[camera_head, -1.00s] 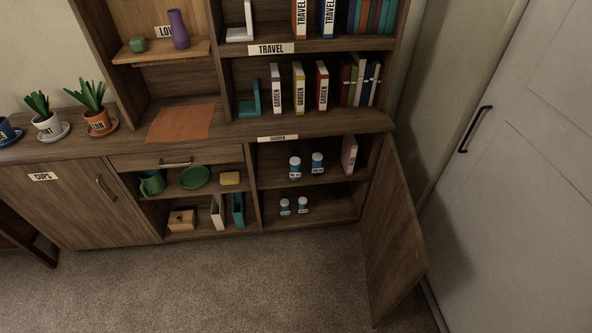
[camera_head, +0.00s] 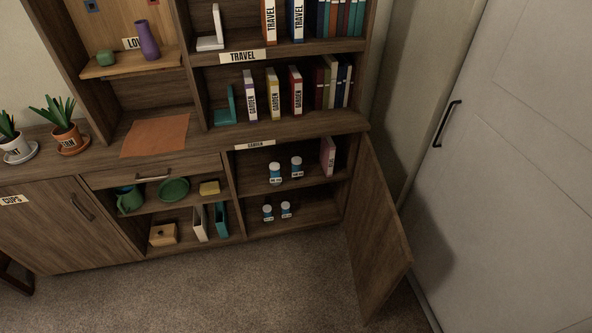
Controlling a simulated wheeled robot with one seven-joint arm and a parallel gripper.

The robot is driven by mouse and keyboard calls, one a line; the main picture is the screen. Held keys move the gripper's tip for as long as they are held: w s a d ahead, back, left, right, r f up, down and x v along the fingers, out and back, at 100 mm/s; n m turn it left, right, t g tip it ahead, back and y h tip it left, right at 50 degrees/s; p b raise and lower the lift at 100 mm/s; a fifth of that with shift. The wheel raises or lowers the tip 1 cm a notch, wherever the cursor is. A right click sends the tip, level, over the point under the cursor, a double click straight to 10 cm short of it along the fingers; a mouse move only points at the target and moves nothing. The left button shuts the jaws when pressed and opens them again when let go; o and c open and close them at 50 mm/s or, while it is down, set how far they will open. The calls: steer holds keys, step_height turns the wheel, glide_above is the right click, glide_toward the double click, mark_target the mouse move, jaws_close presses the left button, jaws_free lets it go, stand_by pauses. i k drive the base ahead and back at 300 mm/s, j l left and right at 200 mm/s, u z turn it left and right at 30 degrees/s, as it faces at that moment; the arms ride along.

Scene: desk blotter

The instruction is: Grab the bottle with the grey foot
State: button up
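Several small blue bottles with white caps and white labels stand upright in the open lower right compartment. On its upper shelf are a left bottle (camera_head: 275,173) and a right bottle (camera_head: 296,167). On its lower level are a left bottle (camera_head: 268,212) and a right bottle (camera_head: 286,209). Their feet are too small for me to tell which one is grey. My gripper is not in view.
The cabinet door (camera_head: 376,235) stands open at the compartment's right side. A pink book (camera_head: 328,157) stands at the upper shelf's right end. Left are a green mug (camera_head: 130,200), a green plate (camera_head: 174,190) and a wooden box (camera_head: 163,235). The carpet (camera_head: 200,295) in front is clear.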

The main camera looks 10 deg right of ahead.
mark_target(275, 179)
steer(key=i+j+z, duration=0.1)
steer(key=i+j, duration=0.2)
steer(key=i+j+z, duration=0.1)
steer(key=i+j, duration=0.4)
steer(key=j, duration=0.25)
steer(key=i+j+z, duration=0.25)
steer(key=i+j, duration=0.25)
steer(key=j, duration=0.25)
steer(key=i+j+z, duration=0.1)
steer(key=i+j, duration=0.15)
steer(key=j, duration=0.15)
